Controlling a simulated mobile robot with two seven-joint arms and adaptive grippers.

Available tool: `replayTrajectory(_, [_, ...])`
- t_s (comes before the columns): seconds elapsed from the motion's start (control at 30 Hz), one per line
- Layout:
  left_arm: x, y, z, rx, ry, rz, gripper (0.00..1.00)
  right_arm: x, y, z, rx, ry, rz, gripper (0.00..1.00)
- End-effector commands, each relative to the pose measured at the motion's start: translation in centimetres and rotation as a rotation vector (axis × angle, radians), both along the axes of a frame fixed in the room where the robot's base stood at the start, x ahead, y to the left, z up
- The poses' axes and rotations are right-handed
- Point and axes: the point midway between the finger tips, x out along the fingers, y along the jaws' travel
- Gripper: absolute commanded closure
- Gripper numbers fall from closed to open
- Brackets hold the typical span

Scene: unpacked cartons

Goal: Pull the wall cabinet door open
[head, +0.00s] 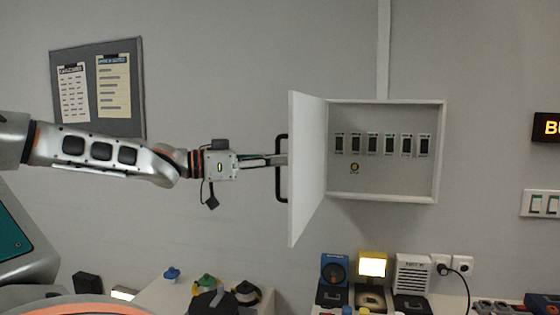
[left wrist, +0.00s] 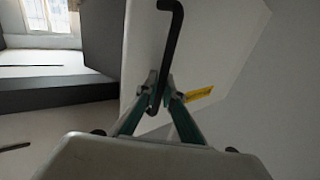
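The wall cabinet (head: 386,182) is a light grey box on the wall, with a row of black switches and a small yellow-ringed button inside. Its white door (head: 308,175) stands swung well out at the cabinet's left side, so the inside shows. The black bar handle (head: 279,188) is on the door's outer face. My left gripper (head: 277,160) reaches it from the left. In the left wrist view, the two fingers (left wrist: 161,88) close around the handle (left wrist: 174,40), in front of the door (left wrist: 215,50). My right gripper is in neither view.
A notice board (head: 98,88) hangs on the wall behind my left arm. Below the cabinet, a lit yellow device (head: 372,266), a grey speaker-like box (head: 411,275) and several knobs stand on a surface. Wall sockets (head: 452,266) with a plugged cable are at the right.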

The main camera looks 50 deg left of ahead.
Motion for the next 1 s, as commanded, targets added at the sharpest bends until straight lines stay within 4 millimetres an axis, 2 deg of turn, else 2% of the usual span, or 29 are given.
replayTrajectory(0.03, [0.0, -0.2, -0.6, 0.000, 0.012, -0.004, 0.85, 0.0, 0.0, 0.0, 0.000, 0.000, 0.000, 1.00])
replayTrajectory(0.33, [0.0, -0.1, -0.2, 0.001, 0.004, -0.001, 0.85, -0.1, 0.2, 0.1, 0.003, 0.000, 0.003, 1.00])
replayTrajectory(0.47, [-0.7, 0.3, -0.2, 0.003, 0.003, 0.001, 0.85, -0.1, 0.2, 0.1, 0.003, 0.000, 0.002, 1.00])
replayTrajectory(0.57, [-1.9, 0.8, -0.1, 0.003, 0.002, 0.003, 0.85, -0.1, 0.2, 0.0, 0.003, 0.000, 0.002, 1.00])
replayTrajectory(0.8, [-6.5, 2.6, -0.1, 0.003, 0.002, 0.004, 0.85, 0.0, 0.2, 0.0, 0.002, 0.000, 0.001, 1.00])
replayTrajectory(1.0, [-9.7, 3.7, -0.1, 0.001, 0.002, 0.001, 0.85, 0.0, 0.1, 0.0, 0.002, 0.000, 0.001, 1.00])
